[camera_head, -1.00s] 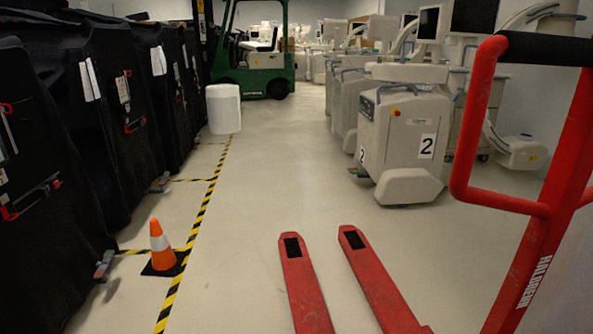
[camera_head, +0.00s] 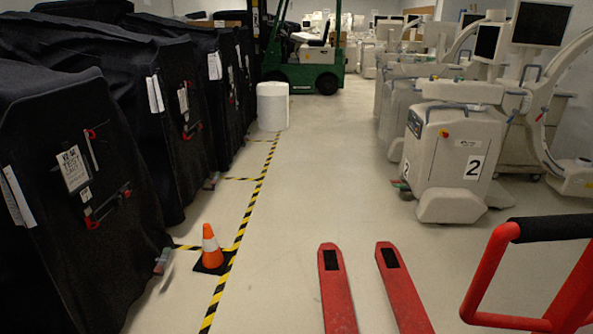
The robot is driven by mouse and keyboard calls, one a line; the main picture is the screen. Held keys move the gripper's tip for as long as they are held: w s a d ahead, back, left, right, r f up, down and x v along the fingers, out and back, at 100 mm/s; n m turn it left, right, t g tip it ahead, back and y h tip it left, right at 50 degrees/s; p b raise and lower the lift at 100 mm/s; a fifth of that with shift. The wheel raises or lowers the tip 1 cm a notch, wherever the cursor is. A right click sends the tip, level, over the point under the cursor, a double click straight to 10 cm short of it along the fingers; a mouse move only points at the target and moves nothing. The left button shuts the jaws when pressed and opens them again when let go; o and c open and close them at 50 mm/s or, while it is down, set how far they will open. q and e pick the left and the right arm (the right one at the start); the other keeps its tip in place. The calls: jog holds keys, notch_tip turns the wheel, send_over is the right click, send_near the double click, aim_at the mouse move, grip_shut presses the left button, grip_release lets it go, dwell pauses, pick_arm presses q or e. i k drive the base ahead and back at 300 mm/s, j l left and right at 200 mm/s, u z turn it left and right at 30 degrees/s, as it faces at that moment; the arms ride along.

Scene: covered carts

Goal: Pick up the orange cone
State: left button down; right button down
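The orange cone (camera_head: 212,250) stands upright on its black square base on the floor, left of the middle of the head view. Neither of my grippers is in the head view.
Black covered carts (camera_head: 75,190) line the left side. A red pallet jack (camera_head: 400,290) has its forks right of the cone. A white cylinder (camera_head: 272,107) and green forklift (camera_head: 318,70) stand farther back. Pale medical machines (camera_head: 455,160) fill the right. The middle floor is clear.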

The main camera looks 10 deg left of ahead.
aim_at(212, 261)
jog(key=i+j, duration=0.2)
jog(key=j, duration=0.2)
jog(key=i+j, duration=0.2)
jog(key=j, duration=0.2)
jog(key=i+j, duration=0.2)
jog(key=j, duration=0.2)
jog(key=j+u, duration=0.05)
